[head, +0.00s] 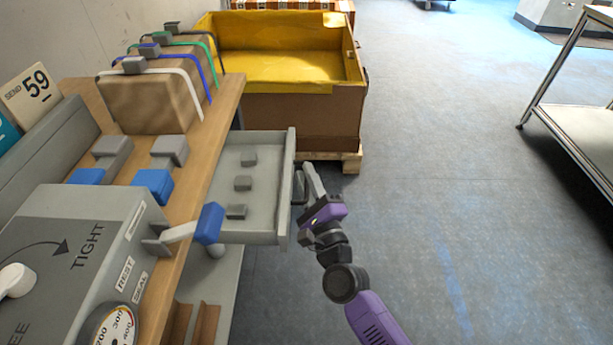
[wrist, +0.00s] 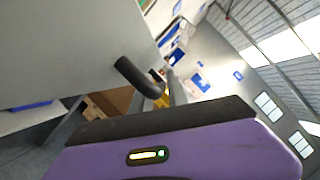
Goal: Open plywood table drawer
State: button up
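The plywood table (head: 196,207) stands at the left in the head view. Its grey drawer (head: 265,180) is pulled out to the right, with several small grey blocks inside. The dark drawer handle (head: 298,186) is on the drawer's front face and also shows in the wrist view (wrist: 138,76). My gripper (head: 312,177) is just right of the drawer front, beside the handle. A pale finger shows, but I cannot tell whether the fingers are apart or touch the handle.
A strapped cardboard box (head: 150,101) and a grey control box (head: 75,235) sit on the table. A blue-tipped lever (head: 208,224) juts over the drawer's near edge. A yellow-lined crate (head: 300,115) stands behind the drawer. The floor to the right is clear up to a metal rack (head: 570,140).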

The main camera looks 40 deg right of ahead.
jog(key=v, duration=0.7)
jog(key=shift+s+b, duration=0.3)
jog(key=shift+s, duration=0.05)
jog(key=shift+a+f, duration=0.1)
jog(key=shift+f, duration=0.05)
jog(key=s+a+r+n+g+y, duration=0.1)
jog(key=s+a+n+g+y, duration=0.2)
jog(key=s+n, duration=1.1)
jog(key=s+a+r+n+g+y, duration=0.1)
jog(key=s+a+n+g+y, duration=0.2)
jog(key=s+n, duration=1.2)
notch_tip(320, 180, up, 16)
jog(key=s+a+m+t+p, duration=0.1)
jog(key=s+p, duration=0.1)
jog(key=p, duration=1.4)
jog(key=shift+a+r+m, duration=0.15)
jog(key=shift+a+m, duration=0.05)
jog(key=shift+m, duration=0.1)
